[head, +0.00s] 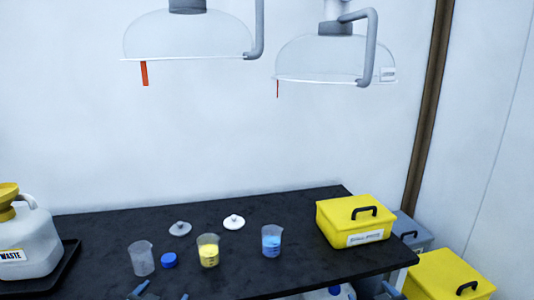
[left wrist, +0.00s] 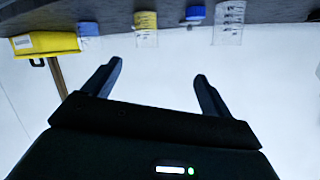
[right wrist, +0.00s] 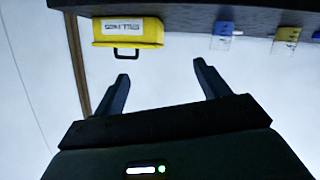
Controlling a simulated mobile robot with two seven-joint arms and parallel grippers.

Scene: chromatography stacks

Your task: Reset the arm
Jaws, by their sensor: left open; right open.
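My left gripper (left wrist: 158,68) is open in the left wrist view, with empty space between its fingers. Its fingertips (head: 162,293) show at the bottom edge of the head view, in front of the clear beaker. Across the black bench (head: 95,222) stand an empty clear beaker (head: 142,262), a blue cap (head: 168,260), a beaker with yellow contents (head: 208,252) and a beaker with blue contents (head: 271,241). Neither gripper visibly touches them.
A waste jug (head: 32,240) with a yellow funnel sits on a black tray (head: 70,262) at left. A grey lid (head: 180,229) and a white lid (head: 234,222) lie behind the beakers. A yellow box (head: 340,224) stands at right. Two extraction hoods (head: 190,38) (head: 330,62) hang above.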

